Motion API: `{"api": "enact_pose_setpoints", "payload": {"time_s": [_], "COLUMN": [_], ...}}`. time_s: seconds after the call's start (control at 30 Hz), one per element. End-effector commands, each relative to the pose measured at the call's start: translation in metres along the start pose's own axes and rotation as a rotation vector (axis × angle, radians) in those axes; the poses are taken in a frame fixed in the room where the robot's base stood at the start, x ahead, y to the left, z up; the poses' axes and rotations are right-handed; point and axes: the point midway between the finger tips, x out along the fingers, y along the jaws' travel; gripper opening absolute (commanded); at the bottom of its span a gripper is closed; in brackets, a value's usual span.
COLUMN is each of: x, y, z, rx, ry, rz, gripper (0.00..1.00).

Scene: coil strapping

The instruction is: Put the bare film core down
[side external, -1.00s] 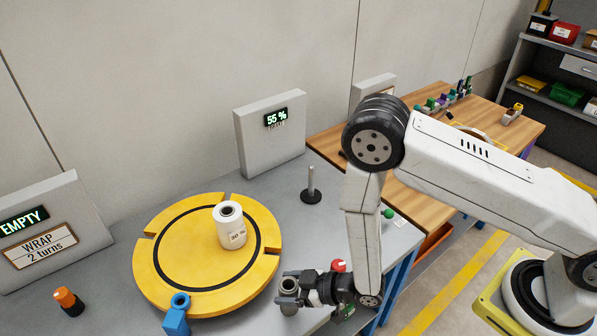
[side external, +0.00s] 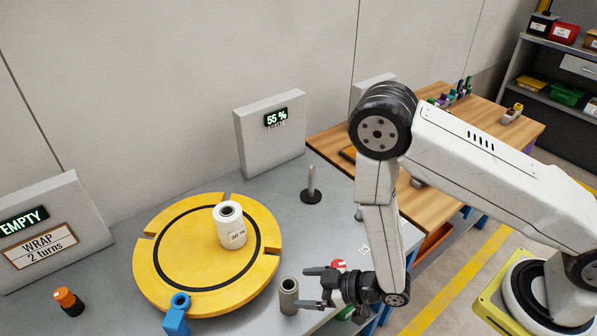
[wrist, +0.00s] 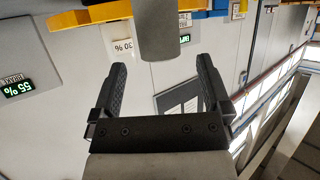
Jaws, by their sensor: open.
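The bare film core (side external: 289,296) is a grey hollow tube standing upright on the grey bench, just right of the yellow turntable. It also shows in the wrist view (wrist: 156,30), beyond the fingertips. My gripper (side external: 313,287) is open and level, to the right of the core, with a small gap between its fingertips and the core. In the wrist view both fingers (wrist: 160,72) are apart with nothing between them.
The yellow turntable (side external: 160,270) carries a white film roll (side external: 230,228) and has a blue clamp (side external: 177,315) at its front edge. A black-based post (side external: 311,190) stands behind. A red knob (side external: 339,264) is close behind my gripper. An orange-and-black knob (side external: 68,301) stands at left.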

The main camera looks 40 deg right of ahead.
Motion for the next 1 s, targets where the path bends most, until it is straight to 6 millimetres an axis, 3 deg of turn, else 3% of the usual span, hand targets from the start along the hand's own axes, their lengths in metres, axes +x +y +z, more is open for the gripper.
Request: {"api": "enact_pose_setpoints", "payload": {"time_s": [0.3,0.5,1.0], "x": [-0.048,-0.067,-0.073], "y": [0.001,0.001,0.0], "z": [0.0,0.0,0.0], "rx": [0.001,0.0,-0.001], "ry": [-0.001,0.0,0.001], "rz": [0.002,0.001,0.001], "gripper": [0.98,0.98,0.98]}}
